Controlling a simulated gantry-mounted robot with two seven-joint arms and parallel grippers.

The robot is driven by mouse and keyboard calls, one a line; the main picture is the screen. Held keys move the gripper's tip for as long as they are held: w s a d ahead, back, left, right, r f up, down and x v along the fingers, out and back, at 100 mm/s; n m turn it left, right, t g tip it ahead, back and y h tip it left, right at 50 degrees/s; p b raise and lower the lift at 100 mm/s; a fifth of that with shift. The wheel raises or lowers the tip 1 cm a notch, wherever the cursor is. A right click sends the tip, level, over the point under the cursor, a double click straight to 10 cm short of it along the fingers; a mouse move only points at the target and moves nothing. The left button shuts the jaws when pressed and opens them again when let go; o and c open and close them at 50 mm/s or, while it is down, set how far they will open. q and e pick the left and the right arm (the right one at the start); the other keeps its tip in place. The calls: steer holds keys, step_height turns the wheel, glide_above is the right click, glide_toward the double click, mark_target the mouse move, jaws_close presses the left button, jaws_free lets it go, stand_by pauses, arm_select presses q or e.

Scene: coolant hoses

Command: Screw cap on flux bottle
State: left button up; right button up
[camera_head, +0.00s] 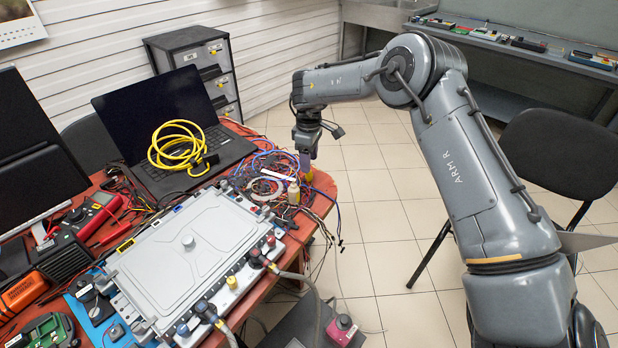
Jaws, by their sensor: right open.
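A small pale bottle (294,193), which looks like the flux bottle, stands upright near the right edge of the red table, among wires. My right gripper (306,170) points down just behind and to the right of the bottle, close to the table edge. It is open. It is small in the picture, and a yellowish patch shows at its tip; I cannot tell what that is. I cannot make out a separate cap, nor whether one sits on the bottle. My left gripper is not in view.
A large grey battery case (188,262) with hose fittings fills the table front. A laptop (165,125) with a coiled yellow cable (178,147) is behind it. Tangled wires (268,172) surround the bottle. A black chair (562,152) stands at right; tiled floor lies beyond the table edge.

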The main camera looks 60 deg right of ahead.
mark_target(309, 175)
steer(key=shift+f, duration=0.25)
steer(key=shift+w+d+f+b, duration=0.1)
steer(key=shift+f+b, duration=0.55)
steer(key=shift+f, duration=0.65)
steer(key=shift+d+f+b, duration=0.1)
steer(key=shift+f+b, duration=0.55)
steer(key=shift+f, duration=0.65)
steer(key=shift+c, duration=0.8)
jaws_close()
